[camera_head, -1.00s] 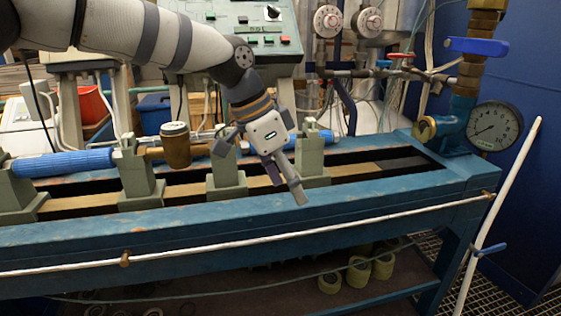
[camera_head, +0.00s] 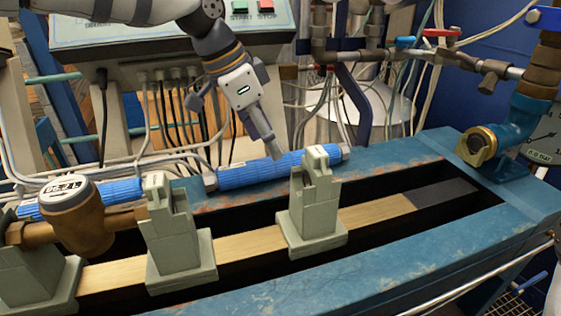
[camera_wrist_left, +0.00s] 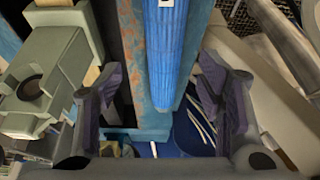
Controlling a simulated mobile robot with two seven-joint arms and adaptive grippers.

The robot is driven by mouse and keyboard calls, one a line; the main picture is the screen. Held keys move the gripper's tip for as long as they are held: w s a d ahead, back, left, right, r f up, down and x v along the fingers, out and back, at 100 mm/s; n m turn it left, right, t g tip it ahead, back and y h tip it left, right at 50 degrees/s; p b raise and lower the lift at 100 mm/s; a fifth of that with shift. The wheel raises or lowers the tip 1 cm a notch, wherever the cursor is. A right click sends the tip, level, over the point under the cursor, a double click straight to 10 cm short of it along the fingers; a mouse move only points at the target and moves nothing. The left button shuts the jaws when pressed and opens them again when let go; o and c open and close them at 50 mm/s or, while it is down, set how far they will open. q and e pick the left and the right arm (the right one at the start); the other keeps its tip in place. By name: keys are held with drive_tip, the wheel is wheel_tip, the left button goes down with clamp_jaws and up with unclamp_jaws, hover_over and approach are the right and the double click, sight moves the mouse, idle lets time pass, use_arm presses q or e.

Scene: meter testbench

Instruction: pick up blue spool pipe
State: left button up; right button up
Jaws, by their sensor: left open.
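A blue ribbed spool pipe (camera_head: 262,171) with metal ends lies along the rear rail of the bench, behind the grey supports. My left gripper (camera_head: 233,130) is open above this pipe in the head view, with one fingertip overlapping it there. In the left wrist view, the blue pipe (camera_wrist_left: 165,45) runs down from the top edge between the spread fingers of the left gripper (camera_wrist_left: 160,98). Nothing is held, and contact cannot be told. A second blue pipe (camera_head: 110,193) is at the left, partly hidden by the brown meter. My right gripper is not in view.
Grey supports (camera_head: 310,205) stand along the bench trough. A brown meter (camera_head: 80,220) sits at the left. A control box (camera_head: 150,30) with hanging cables is behind the bench. Pipes and valves (camera_head: 440,50) are at the back right. The trough's right part is clear.

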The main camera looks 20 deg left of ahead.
sight(281, 166)
use_arm(q)
drive_tip(key=x, duration=0.6)
drive_tip(key=shift+w+f, duration=0.15)
drive_tip(key=shift+w, duration=0.2)
clamp_jaws()
